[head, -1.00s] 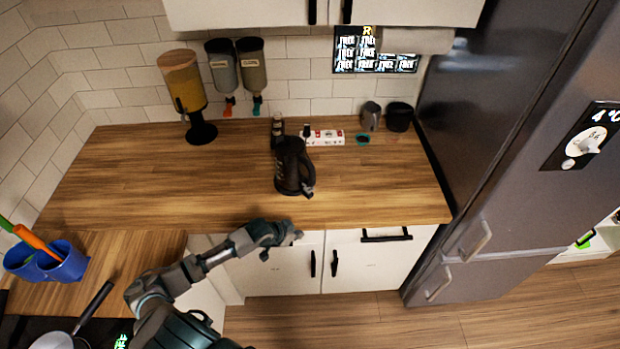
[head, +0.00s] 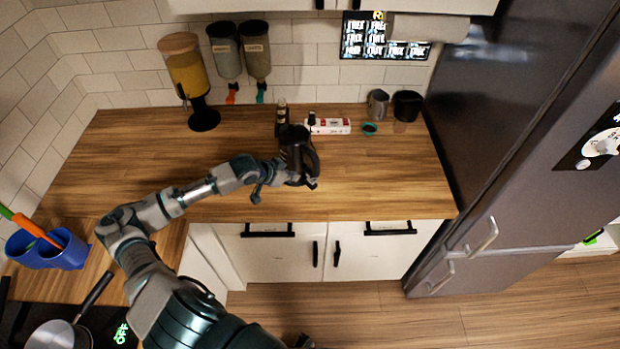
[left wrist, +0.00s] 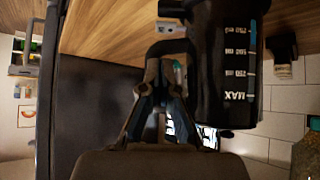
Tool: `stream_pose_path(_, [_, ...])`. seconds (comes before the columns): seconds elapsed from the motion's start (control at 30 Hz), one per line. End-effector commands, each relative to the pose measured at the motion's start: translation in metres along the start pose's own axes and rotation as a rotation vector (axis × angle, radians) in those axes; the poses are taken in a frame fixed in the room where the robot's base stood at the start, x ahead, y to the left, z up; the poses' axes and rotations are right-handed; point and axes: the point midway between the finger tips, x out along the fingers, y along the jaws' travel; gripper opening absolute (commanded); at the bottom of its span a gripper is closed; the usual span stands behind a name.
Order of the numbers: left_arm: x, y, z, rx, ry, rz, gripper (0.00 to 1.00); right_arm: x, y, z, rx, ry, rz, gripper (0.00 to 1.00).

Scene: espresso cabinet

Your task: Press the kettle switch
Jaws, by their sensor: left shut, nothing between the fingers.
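The black kettle (head: 297,146) stands on the wooden counter (head: 390,178), in front of the wall. It also shows large in the left wrist view (left wrist: 222,75), with white level marks on its side. My left gripper (head: 292,178) is at the kettle's near lower side in the head view. In the left wrist view the fingers (left wrist: 165,62) are shut and empty, close beside the kettle body, near a dark protruding part of it. I cannot tell whether they touch. The switch cannot be made out.
Behind the kettle are a dark bottle (head: 281,118) and a white-and-red power strip (head: 330,126). A grey cup (head: 378,104) and a black cup (head: 407,106) stand right of it. A juice dispenser (head: 190,80) is at left.

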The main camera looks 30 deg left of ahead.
Motion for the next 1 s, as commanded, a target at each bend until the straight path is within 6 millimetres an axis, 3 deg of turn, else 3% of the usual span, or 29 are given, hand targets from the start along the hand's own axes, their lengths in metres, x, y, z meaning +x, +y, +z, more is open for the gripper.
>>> stream_pose_path(0.23, [0.014, 0.001, -0.002, -0.002, 0.001, 0.0, 0.0, -0.002, 0.0, 0.0, -0.001, 0.0, 0.0, 0.4])
stream_pose_path(0.7, [0.09, 0.001, -0.001, -0.001, 0.0, -0.001, 0.0, -0.008, 0.005, 0.0, -0.003, 0.0, 0.006, 0.4])
stream_pose_path(1.0, [0.101, 0.0, 0.0, 0.001, 0.0, -0.001, 0.0, -0.008, 0.005, 0.0, -0.004, 0.0, 0.006, 0.4])
